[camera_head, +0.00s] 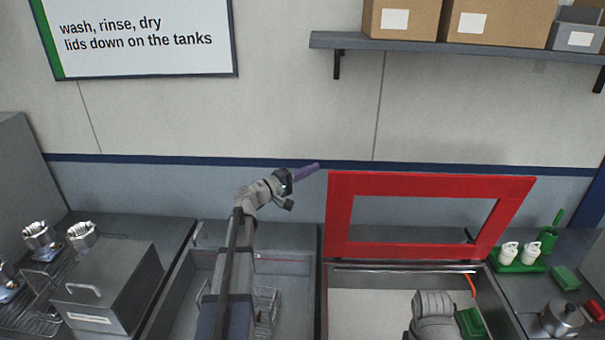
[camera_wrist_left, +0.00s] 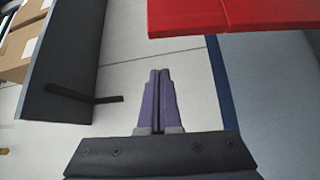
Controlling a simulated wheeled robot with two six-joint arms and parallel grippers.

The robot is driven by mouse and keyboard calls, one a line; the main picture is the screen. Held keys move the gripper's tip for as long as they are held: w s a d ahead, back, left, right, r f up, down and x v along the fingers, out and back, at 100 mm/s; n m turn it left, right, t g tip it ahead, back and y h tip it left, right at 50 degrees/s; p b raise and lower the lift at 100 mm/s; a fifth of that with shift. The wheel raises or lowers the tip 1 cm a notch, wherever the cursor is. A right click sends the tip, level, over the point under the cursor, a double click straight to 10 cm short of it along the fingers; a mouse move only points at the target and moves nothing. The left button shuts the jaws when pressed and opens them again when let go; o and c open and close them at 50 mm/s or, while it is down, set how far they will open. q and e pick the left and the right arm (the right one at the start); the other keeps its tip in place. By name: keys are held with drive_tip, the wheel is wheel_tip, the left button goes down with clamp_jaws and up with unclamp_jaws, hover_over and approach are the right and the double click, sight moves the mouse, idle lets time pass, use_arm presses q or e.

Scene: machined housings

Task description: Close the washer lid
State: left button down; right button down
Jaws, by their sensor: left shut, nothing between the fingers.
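The washer lid (camera_head: 345,215) is a red rectangular frame with an open middle. It stands raised, nearly upright, along the back edge of the right-hand tank (camera_head: 350,300). My left gripper (camera_head: 316,168) is shut and empty, its purple fingers pointing right, close to the lid's upper left corner in the head view. In the left wrist view the shut fingers (camera_wrist_left: 160,75) show together, and the red lid (camera_wrist_left: 235,18) is at the top, with a gap between. I cannot tell the exact depth between them.
A left-hand tank (camera_head: 290,262) holds a wire basket. A grey box with a handle (camera_head: 110,285) stands on the left counter. A shelf with cartons (camera_head: 450,45) hangs above. A grey ribbed shape is at the right tank's front.

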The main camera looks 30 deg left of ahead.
use_arm(q)
drive_tip(key=d, duration=0.3)
drive_tip(key=shift+w+d+f, duration=0.1)
drive_tip(key=shift+d, duration=0.2)
use_arm(e)
drive_tip(key=shift+f, duration=0.1)
